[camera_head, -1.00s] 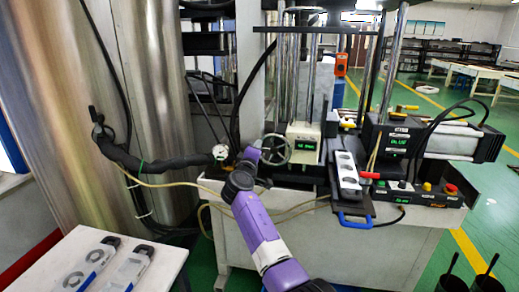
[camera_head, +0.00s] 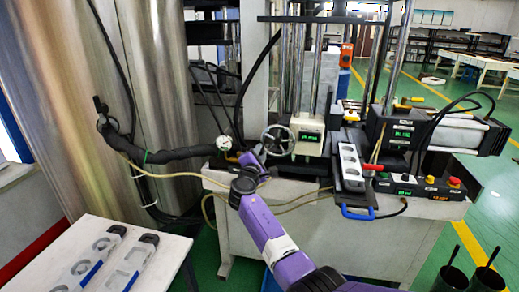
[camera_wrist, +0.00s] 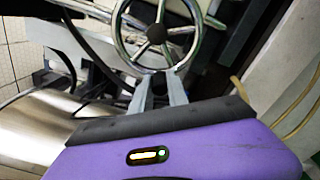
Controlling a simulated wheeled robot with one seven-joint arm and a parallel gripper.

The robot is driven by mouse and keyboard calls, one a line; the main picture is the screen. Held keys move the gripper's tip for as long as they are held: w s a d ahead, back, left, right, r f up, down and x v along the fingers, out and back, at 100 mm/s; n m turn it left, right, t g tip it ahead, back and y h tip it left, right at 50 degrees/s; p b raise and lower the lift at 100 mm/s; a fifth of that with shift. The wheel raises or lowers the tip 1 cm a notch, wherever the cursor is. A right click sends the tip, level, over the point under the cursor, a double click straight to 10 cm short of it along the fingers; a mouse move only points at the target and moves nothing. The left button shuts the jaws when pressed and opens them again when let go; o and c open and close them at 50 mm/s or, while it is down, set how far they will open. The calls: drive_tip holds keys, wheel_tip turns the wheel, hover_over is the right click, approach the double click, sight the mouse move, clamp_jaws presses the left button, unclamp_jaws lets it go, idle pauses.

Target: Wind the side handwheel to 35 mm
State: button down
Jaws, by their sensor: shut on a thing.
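The side handwheel (camera_head: 279,140) is a spoked metal wheel on the left side of the white box with a green digital readout (camera_head: 309,136). The readout's digits are too small to read surely. In the wrist view the handwheel (camera_wrist: 156,34) fills the top middle, with a dark hub and bright rim. My gripper (camera_wrist: 160,76) has its two grey fingers at the lowest part of the rim and is shut on it. In the head view my gripper (camera_head: 262,152) reaches the wheel's lower left side, and its fingers are hard to make out.
The machine bench (camera_head: 330,230) carries a grey mould block (camera_head: 350,168) on a blue-handled tray (camera_head: 357,212) and a control panel (camera_head: 425,186). A corrugated hose (camera_head: 180,155) lies left of the wheel. A white table (camera_head: 150,262) holds further moulds at the lower left.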

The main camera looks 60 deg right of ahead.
drive_tip(key=shift+s+f+n, duration=0.1)
drive_tip(key=shift+f+n, duration=0.3)
drive_tip(key=shift+n, duration=0.1)
drive_tip(key=c, duration=1.3)
unclamp_jaws()
drive_tip(key=shift+v, duration=3.9)
